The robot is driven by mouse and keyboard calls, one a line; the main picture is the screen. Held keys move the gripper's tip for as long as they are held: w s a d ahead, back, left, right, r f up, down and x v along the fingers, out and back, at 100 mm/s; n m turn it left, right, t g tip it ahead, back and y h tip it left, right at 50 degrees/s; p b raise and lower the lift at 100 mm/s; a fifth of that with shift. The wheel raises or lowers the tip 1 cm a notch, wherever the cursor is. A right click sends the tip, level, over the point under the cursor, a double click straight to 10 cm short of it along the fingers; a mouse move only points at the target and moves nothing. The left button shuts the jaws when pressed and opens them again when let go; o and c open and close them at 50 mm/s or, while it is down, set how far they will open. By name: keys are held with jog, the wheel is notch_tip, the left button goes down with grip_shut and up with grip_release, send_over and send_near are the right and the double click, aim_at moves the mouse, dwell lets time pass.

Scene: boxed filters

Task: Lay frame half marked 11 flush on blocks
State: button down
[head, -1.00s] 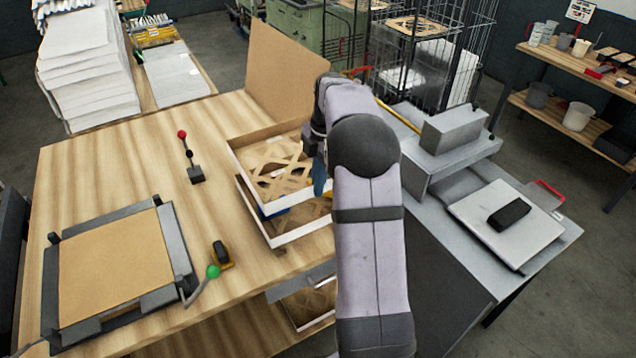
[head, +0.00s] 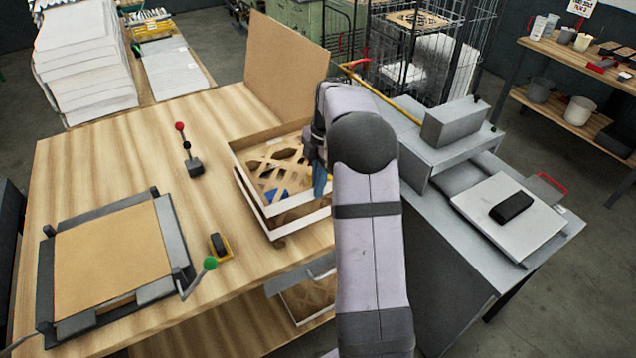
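Two shallow white-edged cardboard frame halves with lattice cut-outs sit one above the other at the table's right side. The upper frame half (head: 259,140) shows its back and left walls. The lower frame half (head: 300,222) shows its white front wall just beneath. A blue block (head: 277,195) shows among the lattice openings. No mark 11 is legible. My gripper (head: 319,178) is at the right edge of the frame halves, mostly hidden behind my arm. Its fingers and any grip on the upper half cannot be made out, and neither can full contact with the blocks.
A brown cardboard panel (head: 287,65) stands behind the frame halves. A dark fixture (head: 174,235) holding a brown sheet lies at left, beside a green-knobbed lever (head: 210,263). A red-knobbed lever (head: 187,150) stands mid-table. A grey machine (head: 462,125) is at right. Bare wood lies between.

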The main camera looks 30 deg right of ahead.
jog(key=shift+f+b, duration=1.1)
jog(key=shift+f, duration=1.3)
jog(key=c, duration=2)
grip_release()
jog(key=shift+r, duration=0.1)
jog(key=shift+d+r+b, duration=0.25)
jog(key=shift+r+b, duration=0.35)
jog(key=shift+r, duration=1.2)
jog(key=shift+d+r+b, duration=0.2)
jog(key=shift+r+b, duration=0.35)
jog(key=shift+r, duration=1.2)
